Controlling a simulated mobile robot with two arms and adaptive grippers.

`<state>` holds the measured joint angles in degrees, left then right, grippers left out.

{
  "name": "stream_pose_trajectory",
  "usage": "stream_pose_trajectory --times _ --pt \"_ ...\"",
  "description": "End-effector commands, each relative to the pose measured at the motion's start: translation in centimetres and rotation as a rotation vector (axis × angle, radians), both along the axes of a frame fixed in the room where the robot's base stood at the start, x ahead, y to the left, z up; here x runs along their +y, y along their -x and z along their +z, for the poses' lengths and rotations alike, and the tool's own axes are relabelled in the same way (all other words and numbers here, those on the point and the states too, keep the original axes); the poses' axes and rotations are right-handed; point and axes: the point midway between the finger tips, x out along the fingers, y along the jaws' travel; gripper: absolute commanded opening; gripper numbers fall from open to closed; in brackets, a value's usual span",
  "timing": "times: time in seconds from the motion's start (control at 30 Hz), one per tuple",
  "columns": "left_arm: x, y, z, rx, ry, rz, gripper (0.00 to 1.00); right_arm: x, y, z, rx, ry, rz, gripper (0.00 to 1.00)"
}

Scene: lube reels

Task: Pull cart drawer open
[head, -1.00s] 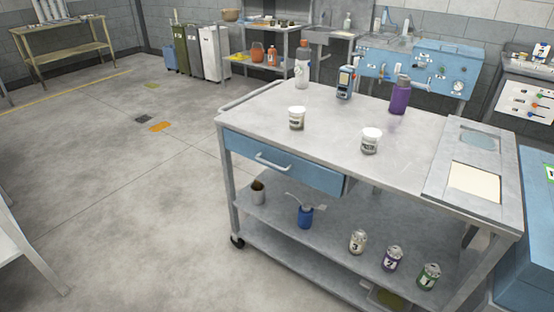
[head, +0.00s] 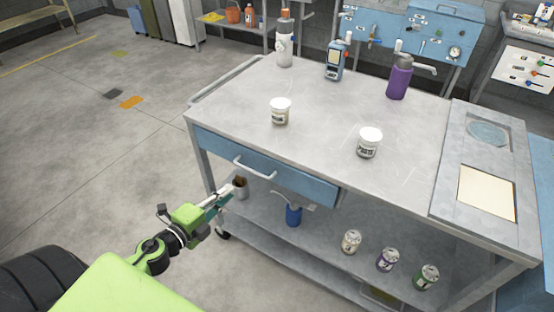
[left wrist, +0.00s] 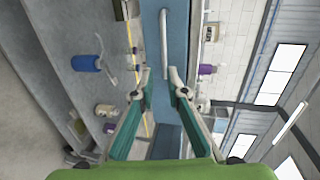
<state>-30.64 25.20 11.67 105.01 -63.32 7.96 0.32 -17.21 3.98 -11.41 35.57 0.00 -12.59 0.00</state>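The cart drawer (head: 310,186) is a blue front under the near edge of the cart top, and it looks shut. Its pale bar handle (head: 254,171) is on the left part of the front. My left gripper (head: 226,198) is in front of the cart, below and left of the handle, and looks apart from it. In the left wrist view the two fingertips (left wrist: 160,78) are spread and empty. The handle (left wrist: 164,45) stands upright ahead there, its lower end lined up between the fingertips, against the blue drawer front (left wrist: 181,50). My right gripper is not in view.
The lower shelf holds a blue can (head: 293,215) and several small cans. Floor left of the cart is clear.

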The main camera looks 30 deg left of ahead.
Motion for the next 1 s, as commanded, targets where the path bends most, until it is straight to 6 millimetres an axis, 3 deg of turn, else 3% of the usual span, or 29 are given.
stream_pose_trajectory --times 0.23,0.7,1.0 --pt "-0.2 -2.2 0.3 -0.01 -0.013 -0.008 0.14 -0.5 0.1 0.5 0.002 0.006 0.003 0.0" --pt "-0.9 -10.9 -1.7 -0.01 -0.009 -0.006 0.14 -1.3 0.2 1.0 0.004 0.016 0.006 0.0" --pt "-1.1 -13.4 -2.4 -0.008 -0.01 -0.006 0.14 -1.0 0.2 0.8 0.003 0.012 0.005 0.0"
